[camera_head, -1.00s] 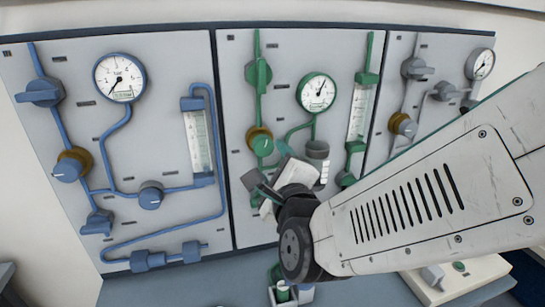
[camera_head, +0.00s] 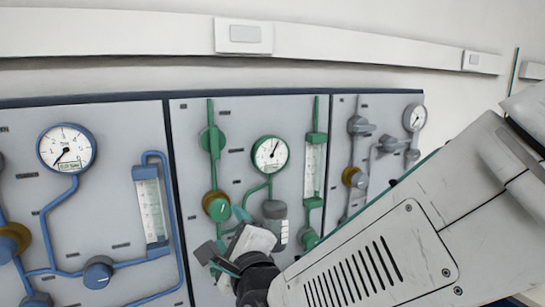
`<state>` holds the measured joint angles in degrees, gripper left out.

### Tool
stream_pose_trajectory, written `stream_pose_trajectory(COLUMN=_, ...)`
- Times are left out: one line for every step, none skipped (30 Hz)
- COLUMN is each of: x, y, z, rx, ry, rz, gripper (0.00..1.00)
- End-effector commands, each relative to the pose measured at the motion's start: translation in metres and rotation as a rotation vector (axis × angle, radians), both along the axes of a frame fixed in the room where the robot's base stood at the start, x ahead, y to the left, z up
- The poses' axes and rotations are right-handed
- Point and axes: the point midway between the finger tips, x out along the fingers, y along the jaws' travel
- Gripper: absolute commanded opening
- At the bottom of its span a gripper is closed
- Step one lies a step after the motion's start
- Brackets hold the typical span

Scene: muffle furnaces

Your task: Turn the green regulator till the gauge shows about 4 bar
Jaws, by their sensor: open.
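The green regulator (camera_head: 216,206) is a round green knob with a brass collar on the middle panel. The green-rimmed gauge (camera_head: 270,154) is above and to the right of it. Its needle points up and slightly right; the scale numbers are too small to read. My gripper (camera_head: 222,240) is open, just below the regulator in the picture. Its fingers point toward the panel, and I cannot tell whether they touch the knob. My gripper and wrist hide the panel below the regulator.
A green valve handle (camera_head: 212,140) sits above the regulator. A grey-green cylinder (camera_head: 275,212) is close to the right of my gripper. A green flow tube (camera_head: 313,168) stands farther right. The blue panel (camera_head: 110,200) is at left, a grey-piped panel (camera_head: 378,107) at right.

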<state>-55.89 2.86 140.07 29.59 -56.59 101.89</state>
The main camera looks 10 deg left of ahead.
Motion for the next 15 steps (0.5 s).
stream_pose_trajectory(x=0.0000, y=0.0000, z=0.0000, rx=0.000, ry=0.000, rz=0.000, gripper=0.63)
stream_pose_trajectory(x=0.0000, y=0.0000, z=0.0000, rx=0.000, ry=0.000, rz=0.000, gripper=0.63)
stream_pose_trajectory(x=0.0000, y=0.0000, z=0.0000, rx=0.000, ry=0.000, rz=0.000, gripper=0.63)
stream_pose_trajectory(x=0.0000, y=0.0000, z=0.0000, rx=0.000, ry=0.000, rz=0.000, gripper=0.63)
stream_pose_trajectory(x=0.0000, y=0.0000, z=0.0000, rx=0.000, ry=0.000, rz=0.000, gripper=0.63)
stream_pose_trajectory(x=0.0000, y=0.0000, z=0.0000, rx=0.000, ry=0.000, rz=0.000, gripper=0.63)
stream_pose_trajectory(x=0.0000, y=0.0000, z=0.0000, rx=0.000, ry=0.000, rz=0.000, gripper=0.63)
stream_pose_trajectory(x=0.0000, y=0.0000, z=0.0000, rx=0.000, ry=0.000, rz=0.000, gripper=0.63)
stream_pose_trajectory(x=-0.0001, y=0.0002, z=-0.0001, rx=0.000, ry=0.000, rz=0.000, gripper=0.63)
stream_pose_trajectory(x=-0.0004, y=0.0007, z=-0.0008, rx=-0.002, ry=0.001, rz=0.001, gripper=0.63)
stream_pose_trajectory(x=-0.0004, y=0.0008, z=-0.0007, rx=-0.008, ry=-0.004, rz=0.002, gripper=0.63)
stream_pose_trajectory(x=-0.0004, y=0.0008, z=-0.0008, rx=-0.027, ry=-0.015, rz=0.002, gripper=0.63)
stream_pose_trajectory(x=-0.0004, y=0.0008, z=-0.0009, rx=-0.049, ry=-0.029, rz=0.002, gripper=0.63)
stream_pose_trajectory(x=-0.0005, y=0.0010, z=-0.0009, rx=-0.080, ry=-0.048, rz=0.002, gripper=0.63)
stream_pose_trajectory(x=-0.0005, y=0.0012, z=-0.0010, rx=-0.134, ry=-0.081, rz=0.002, gripper=0.63)
